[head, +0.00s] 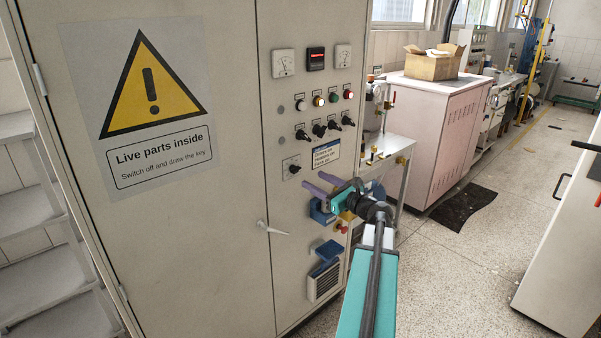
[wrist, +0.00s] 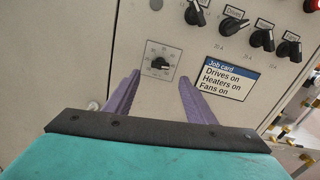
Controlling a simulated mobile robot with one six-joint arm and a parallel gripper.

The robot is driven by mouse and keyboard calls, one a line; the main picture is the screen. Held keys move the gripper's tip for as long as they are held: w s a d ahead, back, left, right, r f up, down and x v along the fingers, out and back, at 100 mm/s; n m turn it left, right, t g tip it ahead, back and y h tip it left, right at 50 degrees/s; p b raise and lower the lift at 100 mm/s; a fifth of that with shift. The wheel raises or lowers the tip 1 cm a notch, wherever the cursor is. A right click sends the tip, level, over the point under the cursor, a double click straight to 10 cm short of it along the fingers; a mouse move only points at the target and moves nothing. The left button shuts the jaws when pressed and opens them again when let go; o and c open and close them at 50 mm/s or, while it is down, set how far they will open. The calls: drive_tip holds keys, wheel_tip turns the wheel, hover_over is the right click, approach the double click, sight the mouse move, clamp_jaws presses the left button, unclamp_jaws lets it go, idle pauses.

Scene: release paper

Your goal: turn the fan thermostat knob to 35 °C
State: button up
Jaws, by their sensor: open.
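The fan thermostat knob (wrist: 159,62) is a small black dial on a pale square plate with a ring of scale marks, on the cabinet front. Its marks are too small to read in either view. In the head view the knob (head: 294,169) sits left of the job card, below a row of black switches. My gripper (wrist: 157,80) is open, with its two purple fingers apart. In the wrist view the knob appears just beyond the fingertips, between them and nearer the left finger. In the head view my gripper (head: 318,182) is in front of the panel, right of and below the knob.
Black switches (head: 319,130) and a job card (head: 326,153) are close by on the panel. A blue-hooded fixture (head: 326,252) and a door handle (head: 270,229) stick out lower down. Open floor (head: 480,245) lies to the right.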

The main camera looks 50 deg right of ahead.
sight(298, 171)
drive_tip(key=w, duration=0.2)
drive_tip(key=w+p, duration=0.1)
drive_tip(key=w, duration=0.5)
drive_tip(key=shift+w+d, duration=0.25)
drive_tip(key=shift+d, duration=0.05)
drive_tip(key=c, duration=1)
drive_tip(key=shift+c, duration=0.2)
drive_tip(key=shift+f+n+b, duration=0.1)
drive_tip(key=shift+n+b, duration=0.25)
drive_tip(key=shift+n, duration=0.05)
drive_tip(key=n+b, duration=1.5)
drive_tip(key=b, duration=0.3)
drive_tip(key=shift+b, duration=0.4)
drive_tip(key=shift+n, duration=0.4)
